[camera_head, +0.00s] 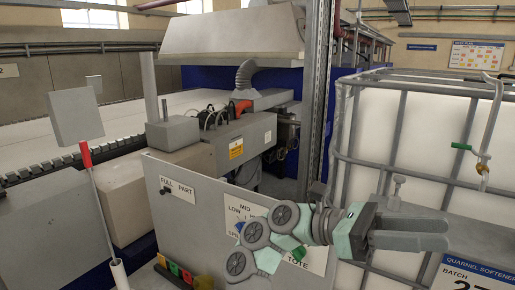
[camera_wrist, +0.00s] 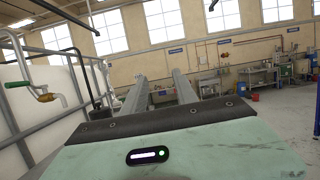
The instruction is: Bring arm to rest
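My gripper (camera_head: 446,232) is at the lower right in the head view, with its two grey fingers pointing right, in front of the white caged tote. In the wrist view my gripper (camera_wrist: 158,82) shows its two fingers apart with a clear gap between them. Nothing is held. My arm is folded at the bottom of the head view, in front of the grey panel (camera_head: 180,222) marked "FULL PART" and "MID LOW". The arm covers part of the panel's lettering.
The caged white tote (camera_head: 400,130) fills the right side, with a tap (camera_head: 483,165) with a green handle on a pipe. The wrist view shows distant workbenches (camera_wrist: 240,78) and open floor at the right.

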